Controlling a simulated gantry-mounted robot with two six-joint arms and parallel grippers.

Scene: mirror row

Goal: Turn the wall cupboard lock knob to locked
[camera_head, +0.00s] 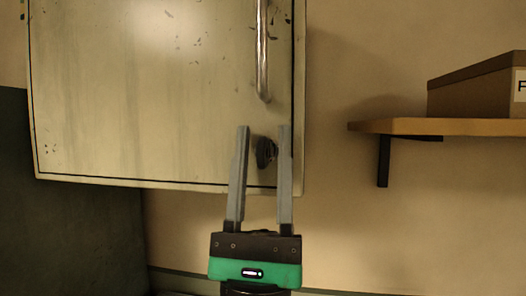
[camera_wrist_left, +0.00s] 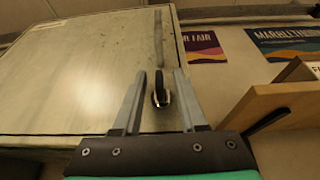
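The wall cupboard (camera_head: 140,95) has a pale, scuffed door, shut as far as I can see. Its dark lock knob (camera_head: 265,152) is near the door's lower right corner, below the vertical metal handle (camera_head: 262,50). My left gripper (camera_head: 264,128) comes up from below, open, with its two fingers on either side of the knob in the picture. In the left wrist view the knob (camera_wrist_left: 160,90) shows between the open fingertips, with a gap on both sides. I cannot tell how deep the fingers reach. My right gripper is not in view.
A wooden shelf (camera_head: 440,127) on a dark bracket (camera_head: 383,160) is to the right, bearing a brown box (camera_head: 470,95). Two posters, one purple (camera_wrist_left: 203,47) and one blue (camera_wrist_left: 285,42), show in the left wrist view. Bare wall lies between cupboard and shelf.

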